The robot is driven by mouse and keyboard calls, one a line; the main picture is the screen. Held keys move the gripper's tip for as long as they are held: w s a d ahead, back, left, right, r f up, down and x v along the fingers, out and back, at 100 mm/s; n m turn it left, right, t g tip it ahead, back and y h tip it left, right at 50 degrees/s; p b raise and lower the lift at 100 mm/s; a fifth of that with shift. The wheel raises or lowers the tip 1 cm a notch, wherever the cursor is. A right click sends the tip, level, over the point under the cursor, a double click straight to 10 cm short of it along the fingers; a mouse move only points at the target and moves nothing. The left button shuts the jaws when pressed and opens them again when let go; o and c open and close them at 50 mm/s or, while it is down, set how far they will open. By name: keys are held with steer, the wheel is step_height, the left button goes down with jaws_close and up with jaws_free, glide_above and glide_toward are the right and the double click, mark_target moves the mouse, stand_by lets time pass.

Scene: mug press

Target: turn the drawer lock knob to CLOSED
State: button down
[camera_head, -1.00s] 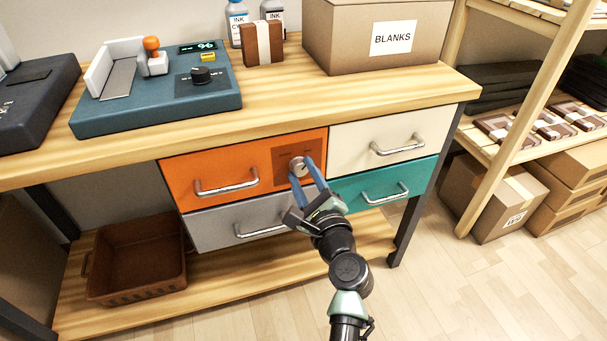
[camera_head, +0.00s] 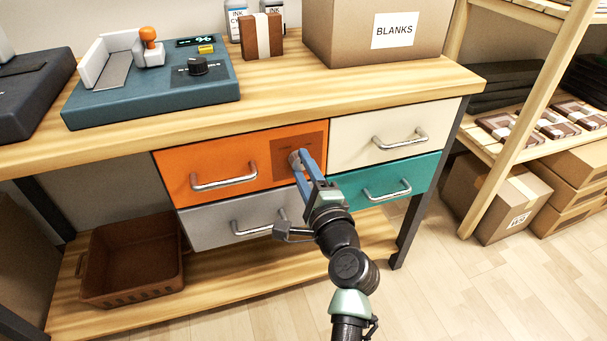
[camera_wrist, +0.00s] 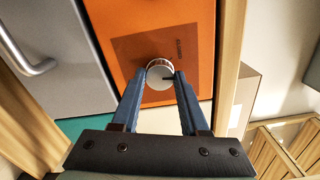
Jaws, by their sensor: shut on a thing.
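The lock knob (camera_wrist: 160,74) is a round silver knob on a brown plate (camera_wrist: 178,46) at one end of the orange drawer (camera_head: 226,165). My gripper (camera_head: 298,160) reaches up to it from below, and its blue fingers are shut on the knob, one on each side. In the wrist view my gripper (camera_wrist: 160,82) has its fingertips against the knob's two sides. A dark mark shows on the knob's face near the right finger. The lettering on the plate is too small to read. In the head view the fingers hide most of the knob.
A cream drawer (camera_head: 365,138) is at right, a teal drawer (camera_head: 350,190) below it, and a grey drawer (camera_head: 205,222) below the orange one. Their metal handles stick out. A brown bin (camera_head: 130,265) sits on the lower shelf. The floor (camera_head: 470,290) at front right is clear.

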steer(key=n+b, duration=0.2)
steer(key=n, duration=0.2)
steer(key=shift+f+n+b, duration=0.15)
steer(key=shift+n+b, duration=1.6)
steer(key=shift+n, duration=1.05)
steer(key=shift+c, duration=2.1)
jaws_free()
steer(key=p+v, duration=0.3)
steer(key=v, duration=1)
steer(key=shift+r, duration=0.2)
